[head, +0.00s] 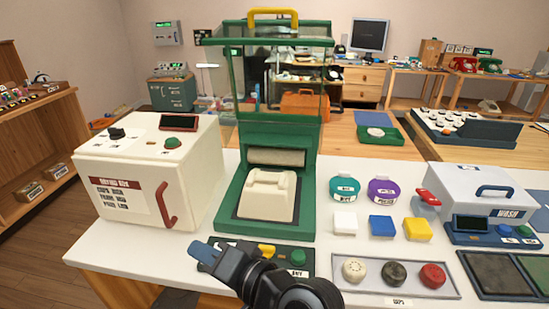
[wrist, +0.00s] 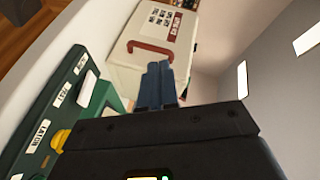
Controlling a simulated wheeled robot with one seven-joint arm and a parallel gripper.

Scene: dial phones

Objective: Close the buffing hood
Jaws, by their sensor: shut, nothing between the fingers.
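The buffing hood (head: 303,87) is a clear box with a green frame, raised above the green buffing station (head: 273,141). Its yellow handle (head: 273,12) is at the very top. A cream phone housing (head: 267,195) sits in the station below, under a grey roller (head: 276,157). My gripper (head: 201,248) is shut and empty, low at the front left of the station and well below the handle. In the wrist view the blue-grey fingers (wrist: 160,66) are together. The hood is not clearly visible in that view.
A white oven-like box (head: 150,175) with a red handle stands left of the station; it also shows in the wrist view (wrist: 150,75). A control panel (head: 240,251) with a yellow lever lies in front. Jars, coloured blocks and a wash unit (head: 480,190) stand right.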

